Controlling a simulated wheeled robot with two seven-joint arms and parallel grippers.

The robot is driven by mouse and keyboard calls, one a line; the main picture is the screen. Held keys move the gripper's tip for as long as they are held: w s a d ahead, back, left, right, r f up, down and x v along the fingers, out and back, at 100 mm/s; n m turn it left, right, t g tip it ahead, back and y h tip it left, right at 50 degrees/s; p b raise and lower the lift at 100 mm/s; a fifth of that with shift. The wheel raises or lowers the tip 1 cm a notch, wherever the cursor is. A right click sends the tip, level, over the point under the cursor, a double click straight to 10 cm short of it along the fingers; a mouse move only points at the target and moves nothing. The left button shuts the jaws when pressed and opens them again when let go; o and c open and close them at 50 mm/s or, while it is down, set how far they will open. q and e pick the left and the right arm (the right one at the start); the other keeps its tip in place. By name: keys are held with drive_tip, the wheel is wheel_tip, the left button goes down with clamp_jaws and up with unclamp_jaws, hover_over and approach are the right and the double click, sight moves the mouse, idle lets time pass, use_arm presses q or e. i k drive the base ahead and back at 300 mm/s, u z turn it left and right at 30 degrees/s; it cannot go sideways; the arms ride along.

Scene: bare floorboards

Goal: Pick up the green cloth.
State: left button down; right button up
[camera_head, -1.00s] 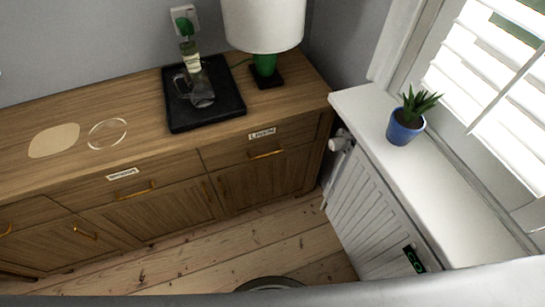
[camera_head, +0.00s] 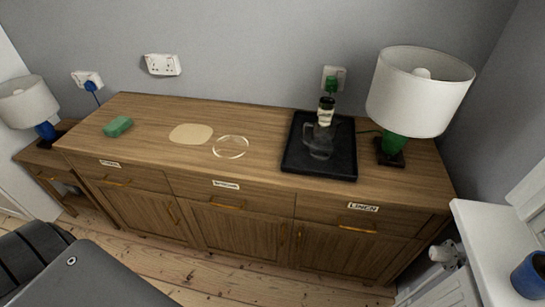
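A small green cloth (camera_head: 118,126), folded or bunched, lies on the left end of the wooden sideboard (camera_head: 270,118) top. Nothing touches it. Neither of my grippers shows in the head view. A dark grey part of my own body fills the lower left corner, well in front of the sideboard and apart from the cloth.
On the sideboard are a beige mat (camera_head: 190,134), a clear ring-shaped thing (camera_head: 231,147), a black tray (camera_head: 342,168) with a glass jug (camera_head: 319,143), and a green-based lamp (camera_head: 393,147). A blue lamp (camera_head: 46,131) stands on a side table at left. Bare floorboards (camera_head: 215,268) lie in front.

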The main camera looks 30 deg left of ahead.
sight(116, 127)
drive_tip(key=u, duration=2.05)
